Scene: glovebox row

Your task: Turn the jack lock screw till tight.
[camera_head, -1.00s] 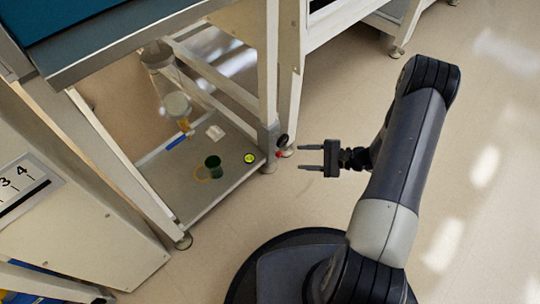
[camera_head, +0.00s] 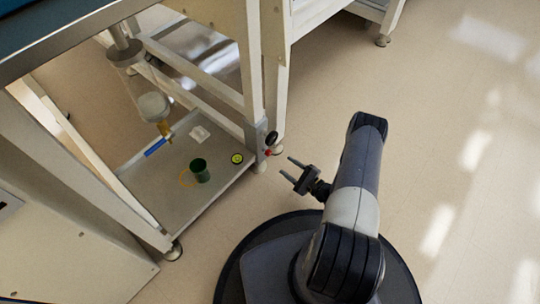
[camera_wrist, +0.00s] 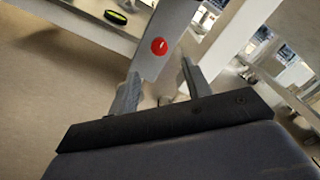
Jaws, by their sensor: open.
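The jack lock screw appears to be the red knob (camera_head: 268,152) on the table's corner leg, just below a black round knob (camera_head: 271,138). In the wrist view the red knob (camera_wrist: 159,46) sits on the grey leg face, ahead of and between the finger lines. My gripper (camera_head: 287,165) is open and empty, its fingers pointing toward the leg with a small gap to the red knob. In the wrist view both fingers of my gripper (camera_wrist: 160,75) show apart, with nothing between them.
The low shelf (camera_head: 195,218) beside the leg carries a green cup (camera_head: 200,170), a yellow-green round disc (camera_head: 237,158), a white block (camera_head: 200,133) and a blue item (camera_head: 155,147). The table leg (camera_head: 254,70) rises by the knob. Open floor lies to the right.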

